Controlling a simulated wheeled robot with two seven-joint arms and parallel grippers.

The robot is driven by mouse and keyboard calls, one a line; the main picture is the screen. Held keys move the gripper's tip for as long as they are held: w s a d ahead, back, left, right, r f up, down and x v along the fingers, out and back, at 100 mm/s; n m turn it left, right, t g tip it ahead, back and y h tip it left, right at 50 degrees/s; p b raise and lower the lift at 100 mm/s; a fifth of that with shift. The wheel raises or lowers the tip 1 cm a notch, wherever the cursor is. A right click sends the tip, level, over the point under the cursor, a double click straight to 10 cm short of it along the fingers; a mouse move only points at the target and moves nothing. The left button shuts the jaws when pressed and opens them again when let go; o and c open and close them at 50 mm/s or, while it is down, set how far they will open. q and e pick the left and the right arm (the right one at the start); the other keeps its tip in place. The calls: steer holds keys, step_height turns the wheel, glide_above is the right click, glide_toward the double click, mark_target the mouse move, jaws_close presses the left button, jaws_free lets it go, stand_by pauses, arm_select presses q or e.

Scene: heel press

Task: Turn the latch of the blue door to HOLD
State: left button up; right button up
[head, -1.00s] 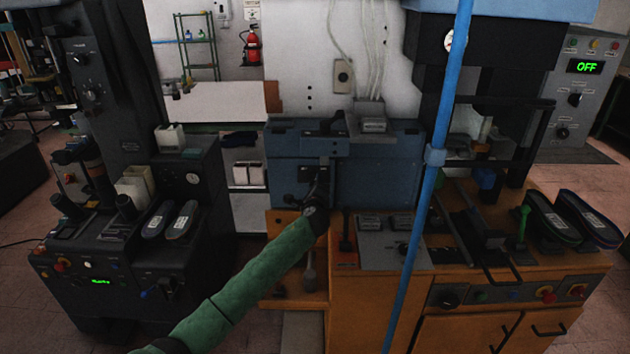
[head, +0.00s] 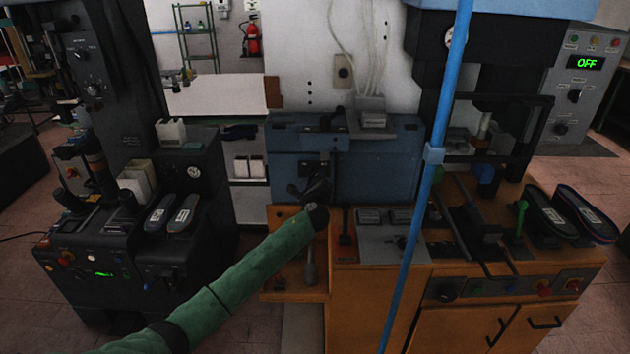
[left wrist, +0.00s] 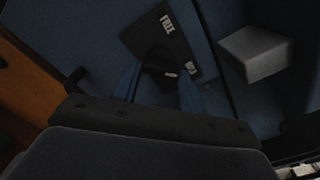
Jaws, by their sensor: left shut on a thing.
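The blue door (head: 385,165) is the front of a blue box standing on the orange bench. My left gripper (head: 318,180) is at the front of the door, just below the plate. In the left wrist view its two bluish fingers (left wrist: 160,85) are closed on the dark latch, whose handle is mostly hidden between them. My right gripper is not in view.
A blue upright pole (head: 418,215) stands in front of the bench, right of my arm. A red-based lever (head: 345,228) and a grey panel (head: 385,245) sit below the door. A black machine (head: 90,240) with shoe soles stands at left.

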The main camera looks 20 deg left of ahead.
arm_select(q)
steer(key=o, duration=1)
steer(key=shift+f, duration=0.1)
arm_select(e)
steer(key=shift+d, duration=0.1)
arm_select(q)
steer(key=b+v, duration=0.3)
steer(key=v, duration=0.4)
steer(key=shift+s+d, duration=0.15)
steer(key=shift+s, duration=0.2)
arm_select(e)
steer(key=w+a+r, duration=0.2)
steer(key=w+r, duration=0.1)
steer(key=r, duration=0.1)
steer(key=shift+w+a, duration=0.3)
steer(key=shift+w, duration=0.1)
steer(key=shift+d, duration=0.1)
